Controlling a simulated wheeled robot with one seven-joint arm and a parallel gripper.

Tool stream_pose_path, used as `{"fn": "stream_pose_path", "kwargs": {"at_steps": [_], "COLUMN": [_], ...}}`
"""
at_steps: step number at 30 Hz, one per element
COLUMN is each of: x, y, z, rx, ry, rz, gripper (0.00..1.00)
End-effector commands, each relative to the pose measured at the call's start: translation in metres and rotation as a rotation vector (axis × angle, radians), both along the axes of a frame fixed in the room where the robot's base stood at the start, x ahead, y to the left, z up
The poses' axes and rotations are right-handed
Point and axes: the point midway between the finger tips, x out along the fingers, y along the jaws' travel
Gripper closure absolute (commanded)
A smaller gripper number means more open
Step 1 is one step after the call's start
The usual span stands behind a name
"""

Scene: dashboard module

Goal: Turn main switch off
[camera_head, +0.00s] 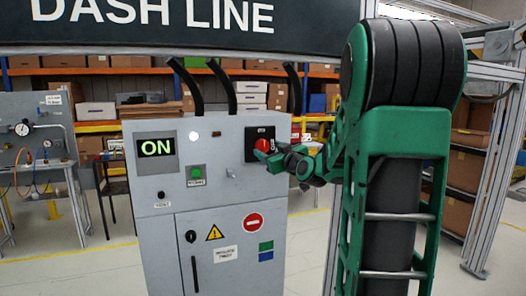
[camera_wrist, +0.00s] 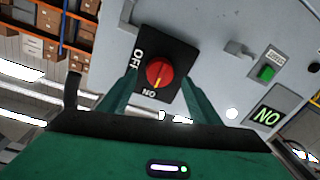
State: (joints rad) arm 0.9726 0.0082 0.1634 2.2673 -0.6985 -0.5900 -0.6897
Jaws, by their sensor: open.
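The main switch is a red round knob (camera_head: 262,146) on a black square plate, high on the right of the grey cabinet front. In the wrist view the knob (camera_wrist: 160,73) is at the centre, with its light mark toward the "ON" lettering and "OFF" at the plate's left edge. My gripper (camera_head: 268,158) is at the switch, reaching from the right. In the wrist view my gripper (camera_wrist: 159,80) is open, with one green finger on each side of the knob. I cannot tell whether the fingers touch it. The display (camera_head: 156,148) reads "ON" in green.
A metal frame (camera_head: 500,165) stands at the right. Shelves with boxes stand behind.

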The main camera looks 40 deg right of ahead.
Motion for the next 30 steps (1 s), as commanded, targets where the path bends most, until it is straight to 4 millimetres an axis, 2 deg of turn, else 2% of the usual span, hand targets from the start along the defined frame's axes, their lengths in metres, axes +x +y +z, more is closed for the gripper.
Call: {"fn": "stream_pose_path", "kwargs": {"at_steps": [3, 7, 19, 24, 30], "x": [0.017, 0.029, 0.034, 0.034, 0.034], "y": [-0.004, -0.006, -0.008, -0.008, -0.007], "z": [0.000, 0.000, 0.000, 0.000, 0.000], "rx": [0.000, 0.001, 0.001, 0.001, 0.005], "ry": [-0.001, -0.002, 0.000, 0.000, -0.001], "rz": [0.002, 0.001, 0.000, 0.000, 0.002], "gripper": [0.43, 0.43, 0.43, 0.83, 0.84]}}
